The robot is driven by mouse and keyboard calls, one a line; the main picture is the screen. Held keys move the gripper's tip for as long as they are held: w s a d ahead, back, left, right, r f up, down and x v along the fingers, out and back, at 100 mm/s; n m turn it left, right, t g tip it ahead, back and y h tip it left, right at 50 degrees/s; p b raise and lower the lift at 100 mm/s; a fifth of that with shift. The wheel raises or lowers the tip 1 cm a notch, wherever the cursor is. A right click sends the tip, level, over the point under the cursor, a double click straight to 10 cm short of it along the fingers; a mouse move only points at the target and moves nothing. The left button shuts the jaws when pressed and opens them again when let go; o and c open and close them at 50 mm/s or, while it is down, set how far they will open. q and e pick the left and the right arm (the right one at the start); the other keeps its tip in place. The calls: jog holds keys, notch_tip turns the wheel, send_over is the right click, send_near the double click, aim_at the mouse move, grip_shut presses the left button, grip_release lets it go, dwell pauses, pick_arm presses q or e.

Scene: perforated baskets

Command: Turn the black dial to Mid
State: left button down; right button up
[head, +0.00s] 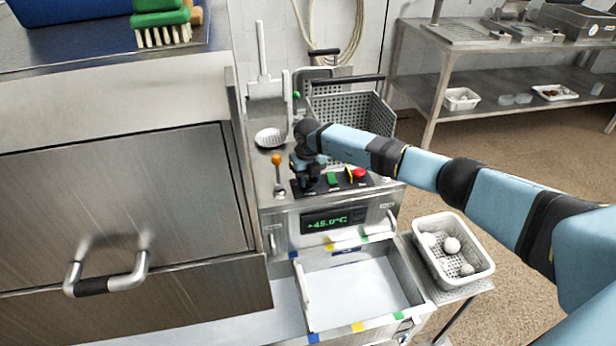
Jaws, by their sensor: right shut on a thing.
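My right gripper (306,181) points down at the left end of the black control panel (336,189) on top of the steel unit. It is shut on the black dial there. The gripper hides most of the dial, so I cannot read its setting or any label around it. To its right on the panel are a green switch (333,179), a yellow part (349,175) and a red button (359,173). My left gripper is not in view.
An orange-knobbed lever (276,160) stands just left of the gripper. A display (332,220) reads about +45.0°C above an open drawer (365,291). Perforated baskets stand behind (352,108) and at the right (487,265), the latter holding several pale round items. A large steel cabinet (120,205) fills the left.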

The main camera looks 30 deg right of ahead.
aim_at(308, 180)
jog(key=shift+m, duration=0.5)
jog(key=o, duration=0.9)
notch_tip(308, 180, up, 14)
jog(key=shift+f, duration=0.1)
dwell(0.6)
